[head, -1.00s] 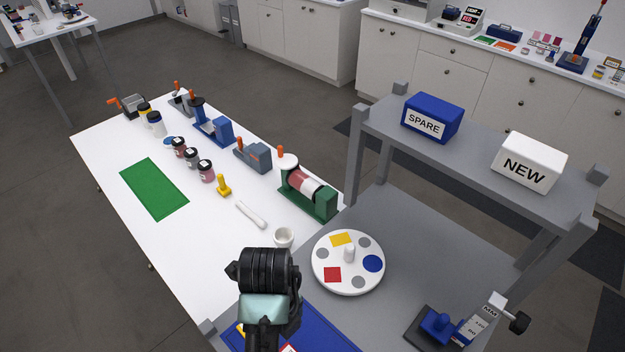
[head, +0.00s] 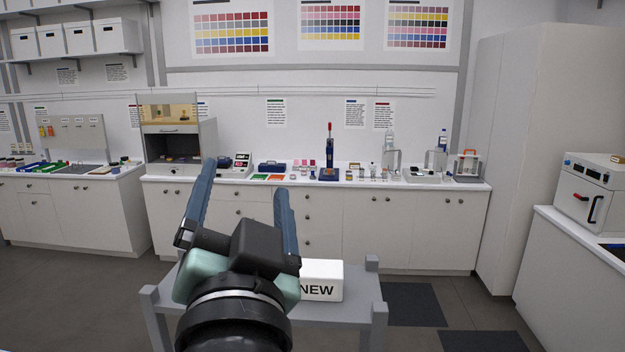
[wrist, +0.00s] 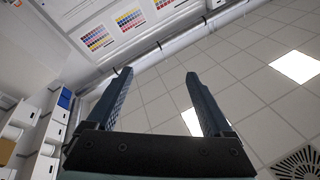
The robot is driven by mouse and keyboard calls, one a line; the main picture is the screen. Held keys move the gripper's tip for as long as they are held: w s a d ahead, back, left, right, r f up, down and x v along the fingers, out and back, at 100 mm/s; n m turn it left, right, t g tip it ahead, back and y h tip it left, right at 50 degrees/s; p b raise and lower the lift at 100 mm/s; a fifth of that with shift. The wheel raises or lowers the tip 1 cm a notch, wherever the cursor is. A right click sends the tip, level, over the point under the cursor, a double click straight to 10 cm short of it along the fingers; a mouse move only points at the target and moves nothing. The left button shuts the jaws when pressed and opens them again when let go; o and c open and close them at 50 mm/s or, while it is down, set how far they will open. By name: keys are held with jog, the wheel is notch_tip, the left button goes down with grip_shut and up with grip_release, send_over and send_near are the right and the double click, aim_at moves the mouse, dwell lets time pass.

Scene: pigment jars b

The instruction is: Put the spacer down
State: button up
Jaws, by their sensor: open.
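My gripper (head: 243,185) is raised in front of the head camera with its two blue-grey fingers apart and pointing up. It also shows in the wrist view (wrist: 160,95), open, with nothing between the fingers and the ceiling behind. I cannot make out a spacer in either current view. The grey shelf (head: 350,312) stands low in front of me, partly hidden by my arm.
A white box marked NEW (head: 322,281) sits on the shelf, right of my gripper. Behind is a long white counter (head: 400,183) with a blue press (head: 329,172) and small items. A tall cabinet (head: 540,120) and an oven (head: 590,190) stand at right.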

jog(key=s+d+r+n+t+h, duration=0.3)
jog(key=s+d+r+t, duration=0.3)
jog(key=s+r, duration=0.4)
notch_tip(320, 180, up, 4)
jog(key=shift+s+d+f+n, duration=0.2)
jog(key=shift+d+n, duration=0.3)
jog(key=shift+d, duration=0.1)
jog(key=shift+f, duration=0.1)
notch_tip(320, 180, down, 10)
jog(key=b, duration=0.9)
jog(key=shift+r, duration=0.25)
jog(key=shift+a, duration=0.1)
